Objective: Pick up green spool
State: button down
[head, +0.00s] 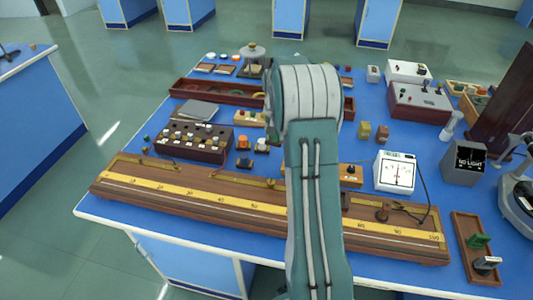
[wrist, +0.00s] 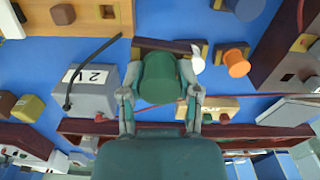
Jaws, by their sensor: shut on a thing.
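The green spool (wrist: 160,78) is in the wrist view, between the two fingers of my gripper (wrist: 160,108). The fingers press on its sides from left and right, and my gripper is shut on it. A dark wooden block shows just beyond the spool; I cannot tell whether the spool still touches it. In the head view my own arm hides the gripper and the spool.
An orange-topped spool (wrist: 236,62) stands close to the right, and a grey box marked 2 V (wrist: 90,88) with a black cable lies left. The head view shows a long wooden ruler bench (head: 190,192), a white meter (head: 396,172) and a dark rack (head: 192,142) crowding the blue table.

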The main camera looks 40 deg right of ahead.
jog(key=w+d+r, duration=0.2)
jog(key=d+r, duration=0.5)
jog(key=d, duration=0.2)
dwell(0.6)
